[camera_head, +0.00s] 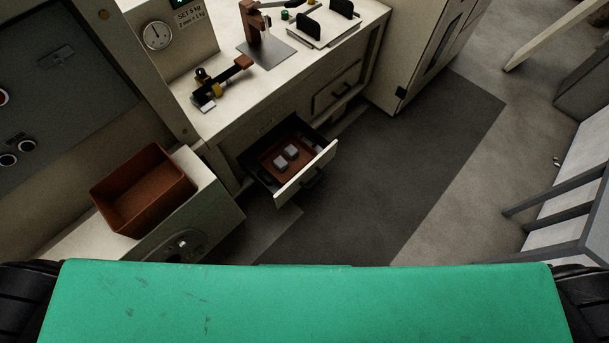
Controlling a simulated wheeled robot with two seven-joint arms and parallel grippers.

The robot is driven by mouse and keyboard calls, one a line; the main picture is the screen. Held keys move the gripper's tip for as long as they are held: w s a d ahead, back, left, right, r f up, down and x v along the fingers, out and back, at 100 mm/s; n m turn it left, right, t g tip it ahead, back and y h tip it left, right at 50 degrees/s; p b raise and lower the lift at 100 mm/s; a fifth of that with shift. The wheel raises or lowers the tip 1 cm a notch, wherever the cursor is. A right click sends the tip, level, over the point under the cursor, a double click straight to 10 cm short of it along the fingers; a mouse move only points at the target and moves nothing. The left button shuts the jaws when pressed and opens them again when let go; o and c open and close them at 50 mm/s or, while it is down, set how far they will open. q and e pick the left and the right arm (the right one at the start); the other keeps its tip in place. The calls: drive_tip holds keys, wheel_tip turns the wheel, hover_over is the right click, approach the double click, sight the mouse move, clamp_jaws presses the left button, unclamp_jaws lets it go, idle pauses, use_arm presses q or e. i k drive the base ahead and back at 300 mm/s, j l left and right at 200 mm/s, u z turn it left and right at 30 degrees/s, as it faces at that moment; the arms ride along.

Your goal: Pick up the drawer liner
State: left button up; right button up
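A brown liner (297,164) lies inside the open drawer (308,172) below the counter, near the middle of the head view. Two small light grey blocks (281,161) rest in the liner. The drawer is pulled out, and its pale front with a dark handle faces the floor area at the lower right.
A red-brown open bin (143,190) stands on a low pale cabinet at left. The floor (390,165) right of the drawer is clear.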

sight(307, 154)
drive_tip(key=k+l, duration=0.1)
drive_tip(key=k, duration=0.45)
drive_tip(key=k+l, duration=0.1)
drive_tip(key=k, duration=0.4)
